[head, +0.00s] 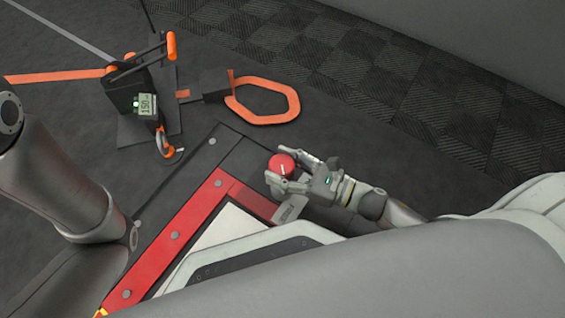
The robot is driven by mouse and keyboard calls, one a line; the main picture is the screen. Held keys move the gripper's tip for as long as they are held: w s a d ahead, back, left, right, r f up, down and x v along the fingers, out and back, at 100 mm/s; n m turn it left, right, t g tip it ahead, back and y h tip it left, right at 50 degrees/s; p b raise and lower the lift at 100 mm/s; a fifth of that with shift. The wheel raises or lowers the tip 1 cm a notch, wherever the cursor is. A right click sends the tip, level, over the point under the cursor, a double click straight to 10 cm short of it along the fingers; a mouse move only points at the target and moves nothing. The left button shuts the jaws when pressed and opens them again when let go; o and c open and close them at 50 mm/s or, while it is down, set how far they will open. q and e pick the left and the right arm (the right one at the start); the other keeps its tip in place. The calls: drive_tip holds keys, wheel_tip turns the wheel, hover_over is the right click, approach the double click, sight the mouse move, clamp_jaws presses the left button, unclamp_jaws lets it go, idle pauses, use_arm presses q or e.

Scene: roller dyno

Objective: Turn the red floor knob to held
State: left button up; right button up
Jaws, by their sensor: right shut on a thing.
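The red floor knob (281,166) is round with a white pointer line on its top. It sits on the dark floor plate near the corner of the red frame. My right gripper (283,174) comes in from the right and is shut on the knob, with its fingers around the sides. A grey label plate (290,209) lies beside the knob, partly under the gripper, and its text is too small to read. My left arm comes in at the left, but its gripper is out of the picture.
A black ratchet device (135,95) with orange handles, a lit display and an orange strap (55,76) stands at the upper left. An orange loop (262,117) lies on the floor above the knob. The red frame (175,236) runs to the lower left. Checkered floor tiles lie at the upper right.

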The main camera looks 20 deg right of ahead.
drive_tip(key=shift+n+g+y, duration=0.4)
drive_tip(key=n+g+y, duration=0.1)
drive_tip(key=g, duration=0.1)
drive_tip(key=n+g+y+b, duration=0.1)
drive_tip(key=n+g, duration=0.1)
drive_tip(key=g, duration=0.1)
drive_tip(key=shift+w+f+n+y, duration=0.1)
drive_tip(key=shift+n+y, duration=0.2)
drive_tip(key=shift+y, duration=0.1)
drive_tip(key=n+g+y, duration=0.1)
drive_tip(key=n+g, duration=0.1)
drive_tip(key=g, duration=0.1)
drive_tip(key=shift+n+g+b, duration=0.3)
drive_tip(key=shift+g+b, duration=0.05)
drive_tip(key=shift+g, duration=0.05)
drive_tip(key=n+g, duration=0.3)
drive_tip(key=g, duration=0.2)
drive_tip(key=n+g+h, duration=0.1)
drive_tip(key=n+g, duration=0.2)
drive_tip(key=g, duration=0.2)
drive_tip(key=shift+w, duration=0.1)
drive_tip(key=shift+n+g+h, duration=1.9)
drive_tip(key=shift+n+g, duration=0.3)
drive_tip(key=shift+g, duration=0.4)
drive_tip(key=shift+s+n+g+h, duration=0.25)
drive_tip(key=shift+n+g+h, duration=0.15)
drive_tip(key=shift+h, duration=0.1)
drive_tip(key=o, duration=1)
drive_tip(key=shift+o, duration=0.2)
drive_tip(key=shift+w, duration=0.1)
